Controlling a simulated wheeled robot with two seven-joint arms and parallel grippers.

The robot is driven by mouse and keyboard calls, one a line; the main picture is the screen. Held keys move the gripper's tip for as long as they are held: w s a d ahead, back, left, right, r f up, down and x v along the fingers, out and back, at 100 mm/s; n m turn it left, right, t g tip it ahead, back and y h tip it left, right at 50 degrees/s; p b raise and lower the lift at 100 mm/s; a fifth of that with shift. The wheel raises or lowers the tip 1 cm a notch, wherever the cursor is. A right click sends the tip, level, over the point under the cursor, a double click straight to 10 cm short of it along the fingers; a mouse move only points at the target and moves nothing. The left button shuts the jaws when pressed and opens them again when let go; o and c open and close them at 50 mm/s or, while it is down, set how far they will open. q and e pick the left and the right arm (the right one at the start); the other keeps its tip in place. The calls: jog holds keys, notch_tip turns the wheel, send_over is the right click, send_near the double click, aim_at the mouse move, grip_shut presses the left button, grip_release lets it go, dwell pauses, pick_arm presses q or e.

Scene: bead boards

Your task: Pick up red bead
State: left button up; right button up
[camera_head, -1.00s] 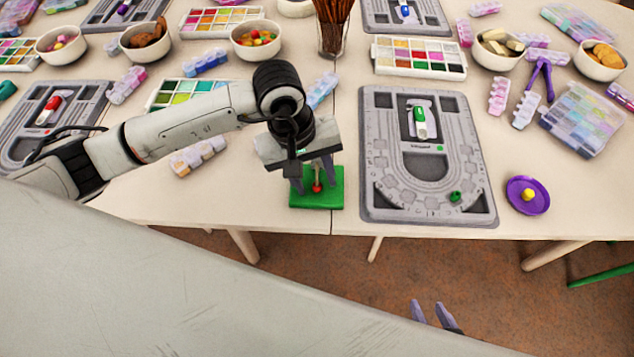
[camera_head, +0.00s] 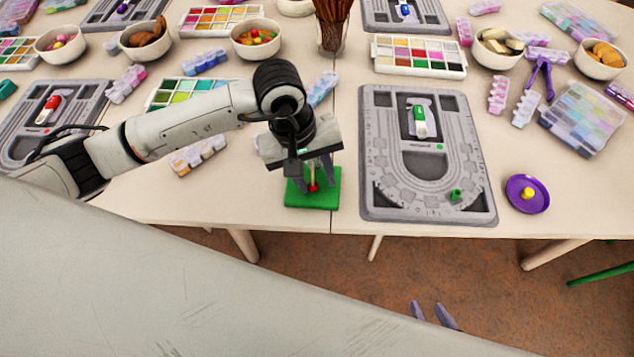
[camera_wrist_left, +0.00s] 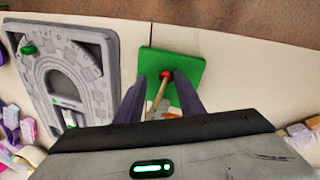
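The small red bead (camera_head: 314,187) sits low on a thin wooden peg standing on a green base (camera_head: 316,202) near the table's front edge. My left gripper (camera_head: 315,184) points down over the base, its two fingers apart on either side of the peg and bead. In the left wrist view the red bead (camera_wrist_left: 166,75) shows between the open fingers, with a gap to each. The green base (camera_wrist_left: 184,60) lies beneath it. My right gripper (camera_head: 432,314) is low in the head view, beyond the table's front edge, with its fingers apart and empty.
A grey bead board (camera_head: 375,150) lies right of the green base, with a green bead (camera_head: 455,195) on it. A purple dish (camera_head: 518,203) holds a yellow bead (camera_head: 527,194). Bowls and bead boxes fill the table behind.

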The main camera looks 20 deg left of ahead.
pick_arm(q)
jog(key=shift+s+a+f, duration=0.2)
jog(key=shift+a+f, duration=0.05)
